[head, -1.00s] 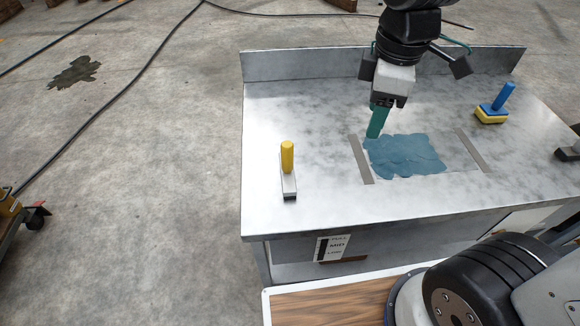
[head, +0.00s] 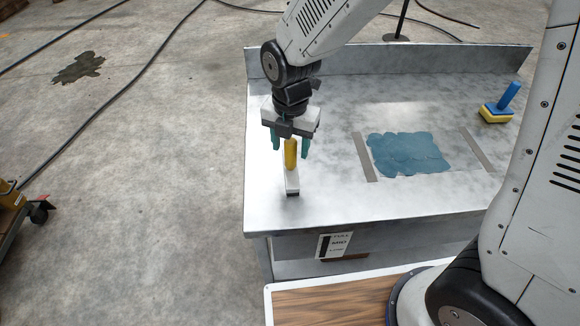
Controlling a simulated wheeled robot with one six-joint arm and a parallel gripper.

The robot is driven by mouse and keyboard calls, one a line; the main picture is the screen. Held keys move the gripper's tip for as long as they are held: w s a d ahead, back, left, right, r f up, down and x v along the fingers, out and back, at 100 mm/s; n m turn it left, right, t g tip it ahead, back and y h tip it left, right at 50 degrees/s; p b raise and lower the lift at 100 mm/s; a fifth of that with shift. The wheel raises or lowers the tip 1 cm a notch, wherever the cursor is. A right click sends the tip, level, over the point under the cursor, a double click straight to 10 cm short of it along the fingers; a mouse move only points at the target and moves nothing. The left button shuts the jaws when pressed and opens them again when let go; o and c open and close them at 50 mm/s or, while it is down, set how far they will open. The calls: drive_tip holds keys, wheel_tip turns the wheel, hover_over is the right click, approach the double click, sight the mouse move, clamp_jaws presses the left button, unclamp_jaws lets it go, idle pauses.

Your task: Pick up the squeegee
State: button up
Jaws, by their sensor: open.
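The squeegee stands upright near the left front of the metal table (head: 330,205). It has a yellow handle (head: 290,155) and a pale base with a dark front edge (head: 292,184). My gripper (head: 290,152) points down over it with its two teal fingers apart, one to each side of the yellow handle in the picture. The top of the handle is partly hidden by the gripper. I cannot tell whether the fingers touch the handle. The squeegee rests on the table.
A blue patch (head: 408,153) lies on the table between two grey strips (head: 364,157). A blue-handled tool with a yellow base (head: 497,112) stands at the right. A raised metal edge (head: 400,60) runs along the back. The table's left front is otherwise clear.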

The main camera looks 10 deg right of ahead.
wheel_tip(320, 180, down, 2)
drive_tip(key=shift+f, duration=0.25)
clamp_jaws()
drive_tip(key=shift+r, duration=0.1)
